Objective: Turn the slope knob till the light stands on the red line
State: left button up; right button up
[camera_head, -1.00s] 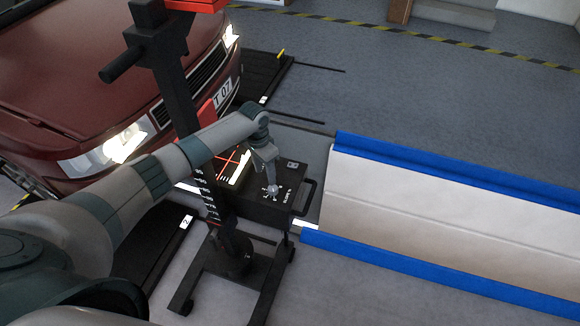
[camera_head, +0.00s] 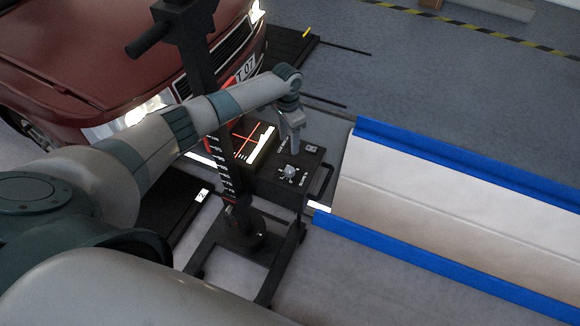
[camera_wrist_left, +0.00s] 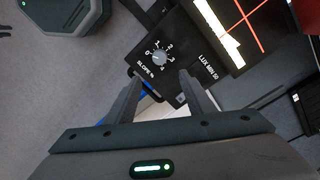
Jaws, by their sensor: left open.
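The grey slope knob (camera_head: 290,171) sits on top of the black control box (camera_head: 262,184). In the left wrist view the knob (camera_wrist_left: 159,58) has a dial marked 0 to 4 and "SLOPE %"; I cannot read its pointer surely. The screen beside it has a red cross (camera_wrist_left: 249,20) and a bright white light patch (camera_wrist_left: 222,40) with a stepped edge, lying to one side of the cross centre. My left gripper (camera_head: 291,145) is open and empty, just above the knob and apart from it. In the wrist view its fingers (camera_wrist_left: 160,80) stand apart below the knob.
A black upright post (camera_head: 195,60) carries the box on a wheeled stand (camera_head: 245,240). A dark red car (camera_head: 90,50) with lit headlamps stands behind at left. A white ramp-like block with blue edges (camera_head: 440,185) lies to the right. A handle (camera_head: 325,181) sticks out from the box.

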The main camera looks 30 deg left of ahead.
aim_at(290, 170)
pick_arm(q)
jog(key=f+b, duration=0.3)
jog(key=f, duration=0.2)
jog(key=f+b, duration=0.4)
jog(key=f, duration=0.1)
jog(key=f+b, duration=0.3)
jog(key=f, duration=0.1)
jog(key=shift+s+d+f+b, duration=0.2)
jog(key=shift+d+f+b, duration=0.1)
jog(key=shift+f+b, duration=0.1)
jog(key=shift+c, duration=0.7)
jog(key=c, duration=0.9)
